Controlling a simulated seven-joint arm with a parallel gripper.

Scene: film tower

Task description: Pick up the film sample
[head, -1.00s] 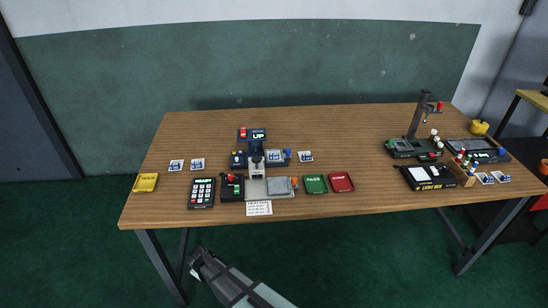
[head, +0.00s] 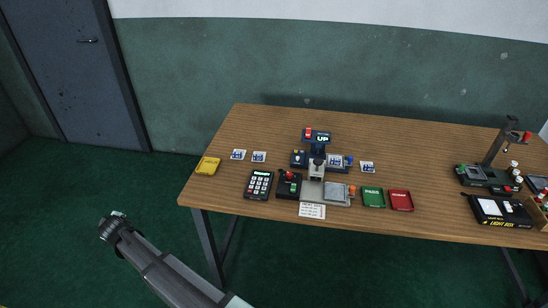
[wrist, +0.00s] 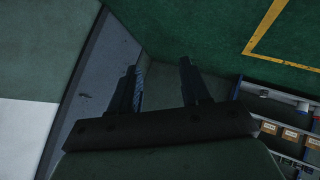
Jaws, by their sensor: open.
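Several small white-and-blue cards, which look like film samples, are on the wooden table in the head view. Two lie side by side at the left, one film sample (head: 238,154) and another (head: 259,156). A third card (head: 367,167) lies right of the central apparatus (head: 317,165), and a similar card (head: 336,160) sits at that apparatus. Which one the task means I cannot tell. My gripper (head: 112,223) is off the table, to its left and front, far from the cards. In the wrist view my gripper (wrist: 160,82) has its fingers apart with nothing between them.
On the table (head: 420,140) are a yellow tray (head: 208,166), a keypad (head: 259,184), a green tray (head: 373,197) and a red tray (head: 401,200). A stand (head: 490,175) and a light box (head: 500,212) are at the right. The table's back left is clear.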

